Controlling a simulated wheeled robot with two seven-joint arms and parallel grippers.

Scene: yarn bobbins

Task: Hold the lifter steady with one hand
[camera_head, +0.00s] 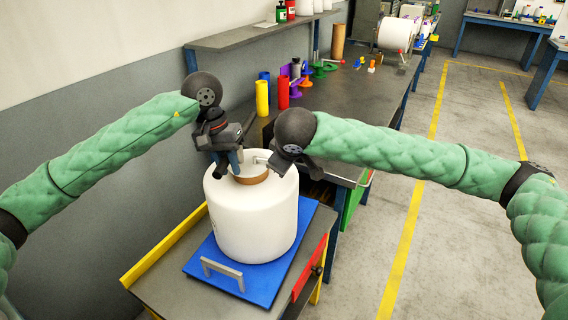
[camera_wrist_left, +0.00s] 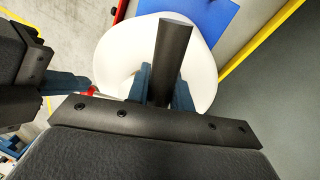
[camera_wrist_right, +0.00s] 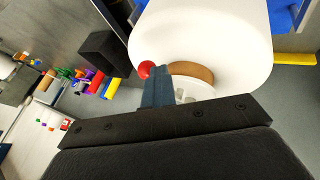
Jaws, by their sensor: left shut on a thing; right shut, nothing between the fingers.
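A large white yarn bobbin (camera_head: 250,222) stands upright on a blue board (camera_head: 264,284) with a grey handle. The lifter's dark bar (camera_wrist_left: 173,48) shows in the left wrist view, between the fingers of my left gripper (camera_wrist_left: 162,82), which is shut on it above the bobbin. My left gripper (camera_head: 234,160) is at the bobbin's top in the head view. My right gripper (camera_wrist_right: 157,88) is shut and empty beside the bobbin's brown core (camera_wrist_right: 194,72). A red knob (camera_wrist_right: 145,69) shows at its fingertips; I cannot tell whether they touch. My grippers partly hide the lifter.
The board lies on a cart with a yellow edge (camera_head: 165,248). Behind is a dark workbench (camera_head: 345,110) with yellow (camera_head: 262,98) and red (camera_head: 283,92) cylinders and several small coloured parts. A grey wall is at left; open floor with yellow lines is at right.

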